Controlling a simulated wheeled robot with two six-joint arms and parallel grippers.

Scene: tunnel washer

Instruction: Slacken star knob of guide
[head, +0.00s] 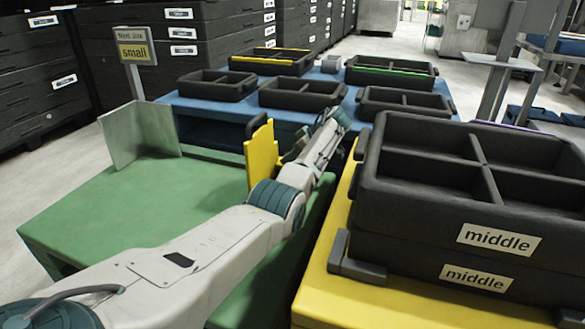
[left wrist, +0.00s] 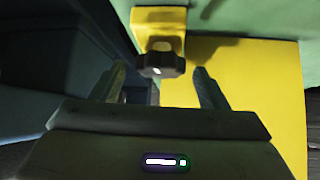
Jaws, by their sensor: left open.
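The guide (head: 262,158) is a yellow upright plate at the right edge of the green table (head: 110,215). In the left wrist view the yellow guide (left wrist: 240,80) carries a small yellow bracket with a black star knob (left wrist: 160,63). My left gripper (left wrist: 160,80) is open, with one finger to each side of the knob in the picture and the knob near the fingertips. I cannot tell whether either finger touches it. In the head view my left arm reaches across the table to the guide's right side, and the knob cannot be made out there.
A grey angled plate (head: 140,135) stands at the green table's back. Behind is a blue table (head: 205,108) with several black trays. At right, stacked black crates labelled "middle" (head: 400,215) stand on a yellow table (head: 318,275), close to my arm. A "small" sign (head: 134,47) stands at back left.

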